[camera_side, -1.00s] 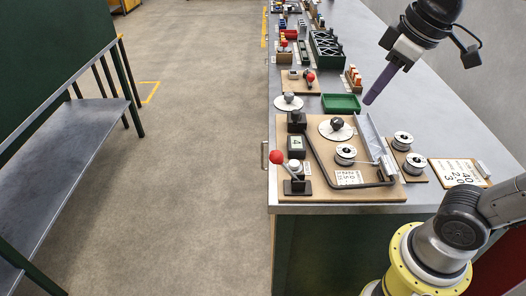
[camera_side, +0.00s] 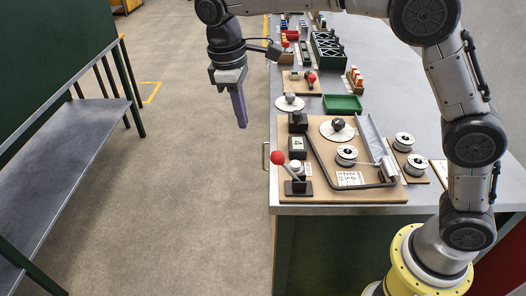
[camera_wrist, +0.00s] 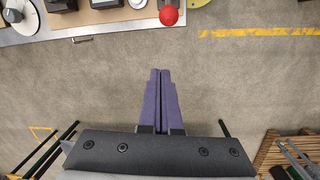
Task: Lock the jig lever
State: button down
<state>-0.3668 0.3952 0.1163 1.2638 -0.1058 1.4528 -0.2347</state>
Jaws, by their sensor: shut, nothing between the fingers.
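The jig lever with its red ball knob (camera_side: 277,157) stands at the front left corner of the tan jig board (camera_side: 330,195). It leans up and left from a dark base (camera_side: 298,187), with the knob over the bench edge. The red knob also shows at the top of the wrist view (camera_wrist: 169,15). My gripper (camera_side: 242,126), with purple fingers, hangs left of the bench over the floor, above and apart from the knob. Its fingers are together and empty, as the wrist view also shows (camera_wrist: 159,72). Whether the lever is locked cannot be told.
A bent dark rod, a small display box (camera_side: 297,147), a round knob on a white disc (camera_side: 337,130) and metal spools (camera_side: 403,142) crowd the board area. A green tray (camera_side: 342,103) lies behind.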

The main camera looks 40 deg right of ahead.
aim_at(289, 170)
jog(key=shift+s+a+f, duration=0.1)
jog(key=shift+a+f, duration=0.4)
jog(key=shift+f, duration=0.25)
notch_tip(289, 170, down, 10)
jog(key=d, duration=0.2)
jog(key=shift+s+d+r, duration=0.25)
jog(key=shift+s+r, duration=0.1)
jog(key=shift+s, duration=0.25)
jog(key=shift+s+d+r, duration=0.25)
jog(key=shift+s+r, duration=0.05)
jog(key=shift+s, duration=0.35)
jog(key=shift+s+d+r, duration=0.25)
jog(key=shift+s+r, duration=0.1)
jog(key=shift+s, duration=0.25)
jog(key=shift+s+d+r, duration=0.2)
jog(key=shift+d+r, duration=0.05)
jog(key=shift+r, duration=0.05)
